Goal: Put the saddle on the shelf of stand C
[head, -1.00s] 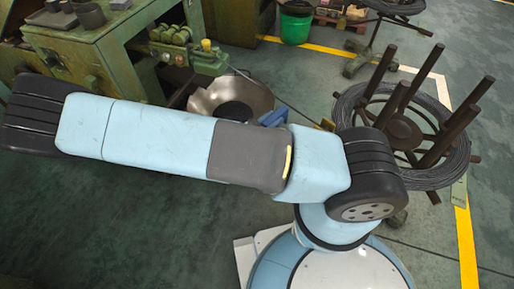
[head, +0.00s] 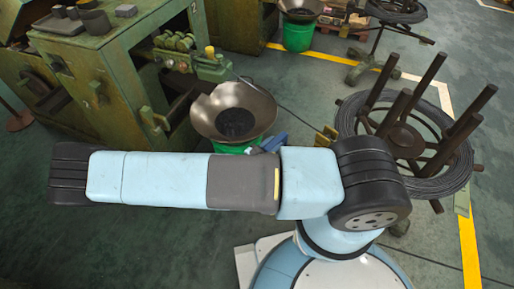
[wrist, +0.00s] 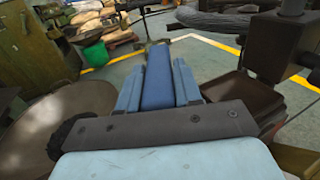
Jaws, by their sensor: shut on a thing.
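My gripper (wrist: 158,78) shows in the wrist view with light blue fingers on either side of a darker blue block (wrist: 157,72). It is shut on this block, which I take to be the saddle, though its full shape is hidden. In the head view only a small blue part of the gripper end (head: 273,142) shows behind my arm, right of a metal bowl. I can read no letter C in either view. A brown, open box-like part (wrist: 243,98), right of the gripper in the wrist view, may be a shelf, but I cannot tell.
The wide metal bowl (head: 234,110) stands on a green bucket beside a green machine (head: 105,60). A wire reel with upright dark posts (head: 405,138) stands right. A small yellow part (head: 326,136) is beside it. Open floor (head: 130,245) lies at the lower left.

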